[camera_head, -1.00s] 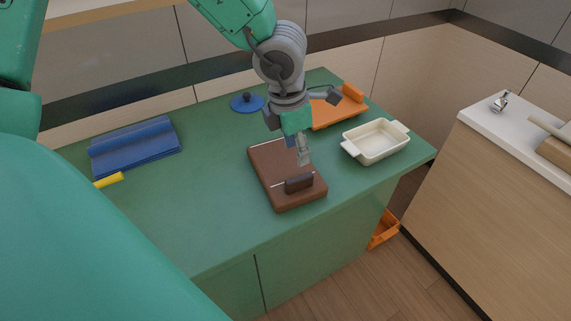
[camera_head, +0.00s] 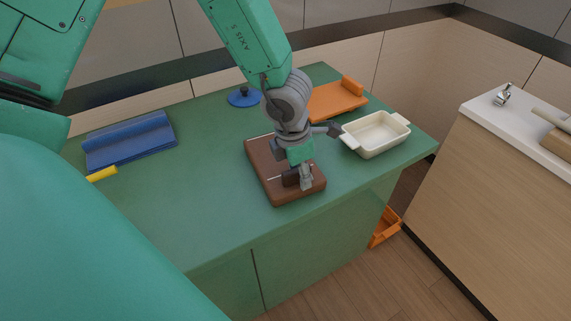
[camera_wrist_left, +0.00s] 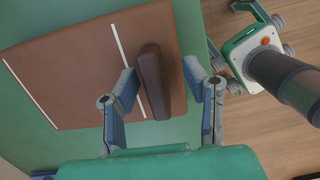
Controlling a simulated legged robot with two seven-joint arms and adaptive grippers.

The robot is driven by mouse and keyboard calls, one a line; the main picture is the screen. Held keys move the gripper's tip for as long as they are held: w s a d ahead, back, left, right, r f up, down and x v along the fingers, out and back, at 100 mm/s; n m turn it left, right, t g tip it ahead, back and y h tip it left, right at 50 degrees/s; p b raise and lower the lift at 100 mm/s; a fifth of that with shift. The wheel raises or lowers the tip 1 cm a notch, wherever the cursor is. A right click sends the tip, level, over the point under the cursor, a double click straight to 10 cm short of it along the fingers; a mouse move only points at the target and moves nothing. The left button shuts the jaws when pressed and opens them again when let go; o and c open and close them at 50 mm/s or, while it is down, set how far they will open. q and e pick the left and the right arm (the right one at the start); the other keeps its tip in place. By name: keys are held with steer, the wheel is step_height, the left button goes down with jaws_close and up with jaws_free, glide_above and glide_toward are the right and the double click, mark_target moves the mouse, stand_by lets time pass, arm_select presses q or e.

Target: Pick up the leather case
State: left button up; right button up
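The brown leather case (camera_head: 262,156) lies flat on the green counter, with two pale strips across it. In the left wrist view the case (camera_wrist_left: 70,75) fills the upper left. Its raised dark brown handle (camera_wrist_left: 153,82) stands near one edge. My left gripper (camera_head: 300,180) is low over the handle end of the case. In the left wrist view its open fingers (camera_wrist_left: 160,74) sit on either side of the handle, with a gap showing on both sides. The gripper hides part of the case in the head view. My right gripper is not in view.
A cream baking dish (camera_head: 377,133) and an orange tray-like object (camera_head: 336,102) are close by on the right. A blue lid (camera_head: 244,97) is behind. A blue folded item (camera_head: 130,142) and a yellow item (camera_head: 102,174) lie left. The counter's front middle is clear.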

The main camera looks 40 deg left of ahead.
arm_select(q)
steer(key=shift+a, duration=0.15)
jaws_close()
steer(key=shift+s+a, duration=0.1)
steer(key=shift+a, duration=0.25)
